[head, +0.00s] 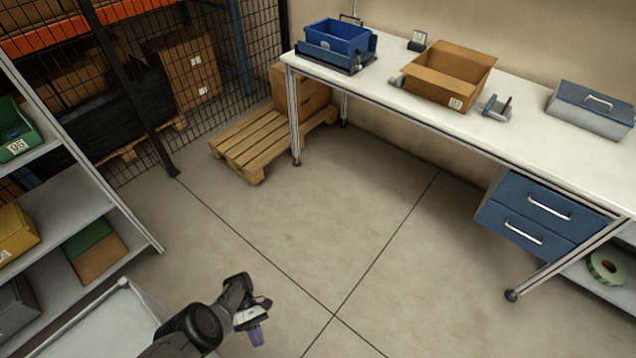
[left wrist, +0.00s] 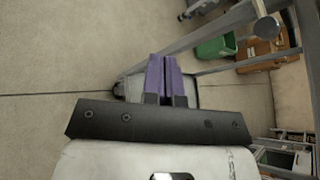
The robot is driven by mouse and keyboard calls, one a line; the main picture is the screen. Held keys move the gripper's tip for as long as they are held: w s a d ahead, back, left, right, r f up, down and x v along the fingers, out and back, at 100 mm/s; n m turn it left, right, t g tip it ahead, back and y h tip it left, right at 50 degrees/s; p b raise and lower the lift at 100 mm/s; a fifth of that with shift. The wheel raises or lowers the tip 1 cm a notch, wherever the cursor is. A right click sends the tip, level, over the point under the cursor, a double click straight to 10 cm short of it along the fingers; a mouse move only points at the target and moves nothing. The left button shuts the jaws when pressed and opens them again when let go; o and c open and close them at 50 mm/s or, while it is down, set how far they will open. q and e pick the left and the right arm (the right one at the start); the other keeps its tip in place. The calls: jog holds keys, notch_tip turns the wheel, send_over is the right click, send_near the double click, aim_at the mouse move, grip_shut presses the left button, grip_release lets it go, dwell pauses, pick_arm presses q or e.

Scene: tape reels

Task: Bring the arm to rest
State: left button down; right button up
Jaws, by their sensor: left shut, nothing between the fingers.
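My left gripper (head: 257,336) is low in the head view, left of the middle, over the bare floor beside a pale cart top. Its purple fingers point down and are shut with nothing between them. In the left wrist view the two purple fingers (left wrist: 164,75) lie side by side, with a pale surface behind their tips. The left arm is bent, coming in from the bottom edge of the head view. My right gripper is in neither view.
A long white workbench (head: 560,142) runs along the back wall, bearing a blue bin (head: 338,36), an open cardboard box (head: 450,72) and a blue-grey toolbox (head: 590,110). A tape reel (head: 607,267) lies on its lower shelf. Shelving (head: 75,200) stands left, a pallet (head: 250,147) behind. The middle floor is clear.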

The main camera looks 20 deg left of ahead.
pick_arm(q)
jog(key=w+a+r+m+t+y, duration=0.2)
jog(key=w+a+r+t+y, duration=0.15)
jog(key=w+a, duration=0.4)
jog(key=w+a+r+m+t+y, duration=0.2)
jog(key=w+a+r+t, duration=0.2)
jog(key=w+a, duration=0.4)
jog(key=w+a+r+m+t+y, duration=0.2)
jog(key=a+r+m+t+y, duration=0.1)
jog(key=r, duration=0.6)
jog(key=w+a+r+m+t+y, duration=0.2)
jog(key=w+r+t+y, duration=0.1)
jog(key=r, duration=0.5)
jog(key=s+d+r+m+t, duration=0.2)
jog(key=s+d+r+m, duration=0.15)
jog(key=s+d, duration=0.45)
jog(key=s+d+r+m+t, duration=0.3)
jog(key=s+d+r, duration=0.2)
jog(key=d, duration=0.6)
jog(key=s+d+f+m+g+h, duration=0.1)
jog(key=s+d+f+g, duration=0.2)
jog(key=s+f, duration=0.45)
jog(key=s+d+f+m+g+h, duration=0.1)
jog(key=s+d+f+g, duration=0.2)
jog(key=s, duration=0.8)
notch_tip(320, 180, up, 31)
jog(key=p, duration=3.2)
jog(key=shift+w+a+r+t, duration=0.2)
jog(key=shift+a+t, duration=0.15)
jog(key=shift+a, duration=0.1)
